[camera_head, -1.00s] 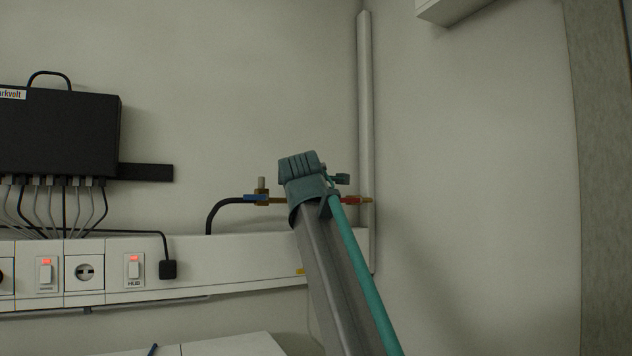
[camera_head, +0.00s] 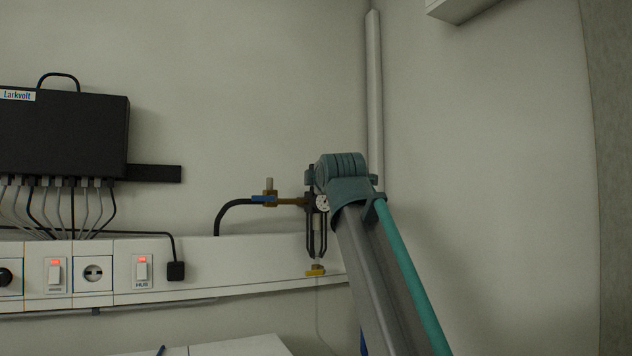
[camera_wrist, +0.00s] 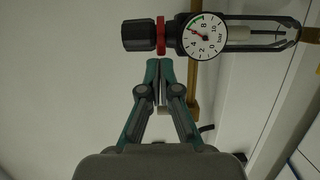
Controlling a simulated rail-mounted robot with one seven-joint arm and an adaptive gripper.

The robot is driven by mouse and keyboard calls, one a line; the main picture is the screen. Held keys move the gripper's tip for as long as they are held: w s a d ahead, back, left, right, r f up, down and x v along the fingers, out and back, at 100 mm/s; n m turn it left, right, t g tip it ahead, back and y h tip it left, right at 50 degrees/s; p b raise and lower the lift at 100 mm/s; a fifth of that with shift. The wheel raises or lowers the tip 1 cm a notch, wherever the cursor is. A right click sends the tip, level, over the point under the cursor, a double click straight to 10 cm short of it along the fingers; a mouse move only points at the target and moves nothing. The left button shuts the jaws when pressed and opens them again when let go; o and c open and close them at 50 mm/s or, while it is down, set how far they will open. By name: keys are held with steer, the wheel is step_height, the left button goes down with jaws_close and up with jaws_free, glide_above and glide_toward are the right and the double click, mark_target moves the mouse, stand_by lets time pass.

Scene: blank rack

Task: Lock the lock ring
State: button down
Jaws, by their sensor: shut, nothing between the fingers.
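The lock ring appears as a red ring (camera_wrist: 160,35) between a black ribbed knob (camera_wrist: 139,35) and the body of a pressure regulator in the wrist view. A round white gauge (camera_wrist: 203,37) marked in bar sits beside it. My gripper (camera_wrist: 160,63) is shut and empty, with its fingertips just below the ring in the picture. Whether they touch it is unclear. In the head view, the gauge (camera_head: 322,203) and the caged bowl (camera_head: 316,240) show left of my arm. My wrist hides the ring and knob there, and my fingertips cannot be made out.
A brass pipe with a blue-handled valve (camera_head: 263,198) and black hose joins the regulator from the left. A white wall trunking (camera_head: 225,260) with switches and a socket runs below. A black box (camera_head: 60,135) with cables hangs at left. The right wall is bare.

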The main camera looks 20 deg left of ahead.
steer(key=s+d+p, duration=0.2)
steer(key=s+d, duration=0.2)
steer(key=d, duration=0.3)
steer(key=shift+s, duration=0.3)
